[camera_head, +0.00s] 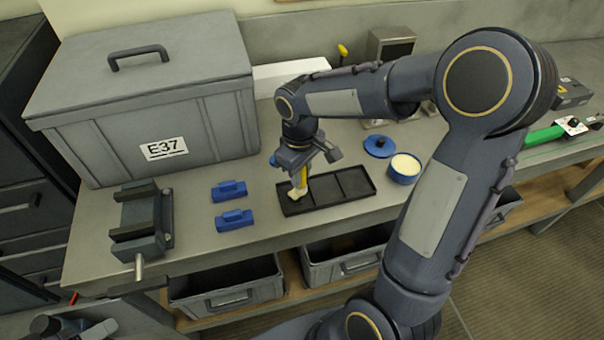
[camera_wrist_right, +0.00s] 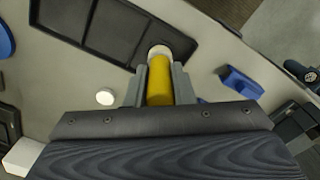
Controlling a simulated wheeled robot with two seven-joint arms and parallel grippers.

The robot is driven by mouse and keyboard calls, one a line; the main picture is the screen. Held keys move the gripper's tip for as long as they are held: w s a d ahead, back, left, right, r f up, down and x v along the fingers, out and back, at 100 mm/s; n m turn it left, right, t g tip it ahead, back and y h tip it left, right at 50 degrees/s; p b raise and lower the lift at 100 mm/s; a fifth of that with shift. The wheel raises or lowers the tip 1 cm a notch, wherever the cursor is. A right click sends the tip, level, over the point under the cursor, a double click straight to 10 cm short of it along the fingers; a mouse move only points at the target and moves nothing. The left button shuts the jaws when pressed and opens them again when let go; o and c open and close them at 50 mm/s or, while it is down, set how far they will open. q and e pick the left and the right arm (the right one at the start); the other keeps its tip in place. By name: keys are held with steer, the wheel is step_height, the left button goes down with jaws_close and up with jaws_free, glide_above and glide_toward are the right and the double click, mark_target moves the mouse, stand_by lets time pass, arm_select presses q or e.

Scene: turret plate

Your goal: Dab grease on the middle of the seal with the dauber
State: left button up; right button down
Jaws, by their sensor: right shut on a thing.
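My right gripper (camera_head: 300,172) is shut on the yellow dauber and holds it upright over the left end of a black tray (camera_head: 357,197). The dauber's yellow handle (camera_wrist_right: 159,82) is between the two fingers in the wrist view. Its pale tip (camera_head: 296,195) is at the tray's left compartment; I cannot tell whether it touches. A blue tub of cream-coloured grease (camera_head: 404,167) stands open right of the tray, its blue lid (camera_head: 380,145) beside it. A small white disc (camera_wrist_right: 105,97) lies near the tray in the wrist view. I cannot make out the seal for certain.
Two blue blocks (camera_head: 229,190) (camera_head: 235,218) lie left of the tray. A dark vise (camera_head: 140,222) is at the front left. A large grey lidded box marked E37 (camera_head: 210,122) fills the back left. Grey bins (camera_head: 228,297) stand below the bench.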

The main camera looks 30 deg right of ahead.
steer(key=shift+r+p, duration=0.3)
steer(key=shift+r, duration=0.4)
steer(key=shift+s+r+p, duration=0.1)
steer(key=shift+r+p, duration=0.5)
steer(key=shift+r, duration=0.2)
steer(key=shift+r+p, duration=0.55)
steer(key=shift+r, duration=0.45)
